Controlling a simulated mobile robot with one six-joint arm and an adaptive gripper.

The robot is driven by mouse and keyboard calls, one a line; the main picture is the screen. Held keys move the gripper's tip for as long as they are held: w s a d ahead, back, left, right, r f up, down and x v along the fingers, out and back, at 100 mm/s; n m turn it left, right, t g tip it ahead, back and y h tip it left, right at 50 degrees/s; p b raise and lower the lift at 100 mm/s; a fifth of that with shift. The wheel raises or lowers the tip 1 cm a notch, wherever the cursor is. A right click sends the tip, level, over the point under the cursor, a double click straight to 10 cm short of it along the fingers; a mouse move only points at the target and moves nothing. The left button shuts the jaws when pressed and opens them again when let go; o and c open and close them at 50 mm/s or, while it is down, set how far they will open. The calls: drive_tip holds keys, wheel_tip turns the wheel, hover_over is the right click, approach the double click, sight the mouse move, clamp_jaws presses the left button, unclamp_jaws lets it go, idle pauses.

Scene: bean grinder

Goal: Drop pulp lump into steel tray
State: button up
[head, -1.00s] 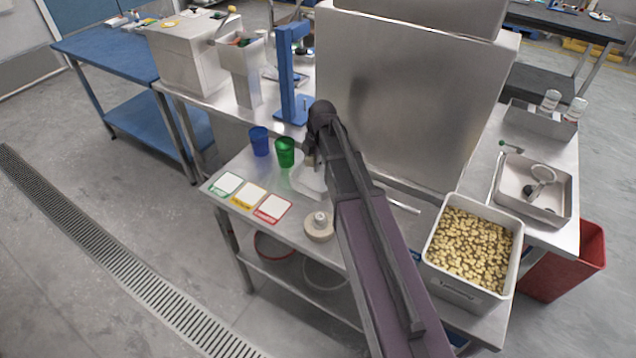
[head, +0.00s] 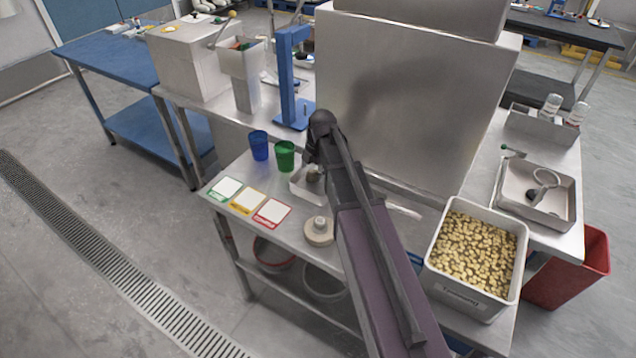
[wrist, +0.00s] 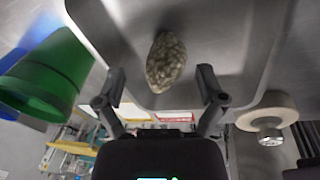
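The steel tray (head: 296,187) is a small shallow tray on the worktable, partly hidden by my arm in the head view. The pulp lump (wrist: 166,62) is a rough grey-green oval. In the wrist view it lies over the floor of the tray (wrist: 222,45), beyond my fingertips and apart from them. In the head view the lump (head: 314,173) shows inside the tray outline, below my gripper. My gripper (wrist: 163,85) is open, with a wide empty gap between its fingers, just above the tray.
A green cup (head: 285,156) and a blue cup (head: 259,146) stand left of the tray. Coloured label cards (head: 248,201) lie in front, with a round cream puck (head: 319,232) near the edge. A bin of beans (head: 473,250) stands at right; a tall steel housing (head: 410,100) rises behind.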

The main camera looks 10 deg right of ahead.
drive_tip(key=shift+r, duration=0.1)
idle(0.3)
wheel_tip(320, 180, up, 6)
drive_tip(key=p, duration=0.6)
drive_tip(key=shift+r, duration=0.1)
drive_tip(key=m, duration=0.1)
drive_tip(key=r+m+p, duration=0.1)
drive_tip(key=m, duration=0.2)
drive_tip(key=shift+w+a+r+t+p, duration=0.2)
drive_tip(key=shift+w+t+p, duration=0.1)
drive_tip(key=shift+p, duration=0.1)
drive_tip(key=m, duration=0.1)
drive_tip(key=r+m+p, duration=0.1)
drive_tip(key=m, duration=0.1)
drive_tip(key=shift+w+r+m+h, duration=0.25)
drive_tip(key=shift+w+m+h, duration=0.05)
drive_tip(key=shift+h, duration=0.1)
drive_tip(key=w+a+r+m+h+p, duration=0.1)
drive_tip(key=r+m+p, duration=0.3)
drive_tip(key=m, duration=0.6)
drive_tip(key=w+a+r+m+g+h+p, duration=0.1)
drive_tip(key=r+m+p, duration=0.3)
drive_tip(key=m, duration=0.7)
drive_tip(key=shift+w+r+h+p, duration=0.25)
drive_tip(key=shift+w+h+p, duration=0.25)
drive_tip(key=shift+w, duration=0.3)
drive_tip(key=shift+m, duration=0.3)
